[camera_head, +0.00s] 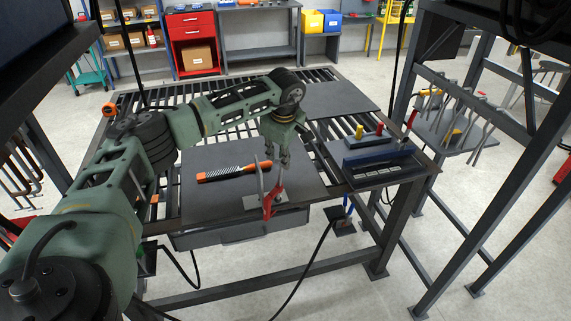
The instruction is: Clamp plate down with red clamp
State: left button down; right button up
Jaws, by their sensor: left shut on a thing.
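A dark flat plate (232,165) lies on the slatted metal table, at its front edge. The red clamp (268,203) stands upright at the plate's front edge, with a grey bar rising from it. I cannot tell whether its jaws press on the plate. My left gripper (276,158) points down over the plate and is shut on the upper part of the red clamp. The fingers partly hide the clamp's top. My right gripper is not in view.
A second dark plate (341,100) lies at the back right of the table. A blue block (379,155) and small tools sit on the right side. A dark frame with hanging tools (455,100) stands at right.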

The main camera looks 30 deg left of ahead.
pick_arm(q)
jog(key=shift+s+f, duration=0.1)
jog(key=shift+f, duration=0.05)
jog(key=m, duration=0.2)
jog(key=m+p, duration=0.1)
jog(key=m, duration=0.2)
jog(key=shift+d+m, duration=0.2)
jog(key=shift+m, duration=0.1)
jog(key=m, duration=0.6)
jog(key=shift+d+f+m+p, duration=0.1)
jog(key=shift+d+m+p, duration=0.05)
jog(key=shift+m+p, duration=0.2)
jog(key=c, duration=1.8)
grip_release()
jog(key=shift+w, duration=0.2)
jog(key=shift+r, duration=0.25)
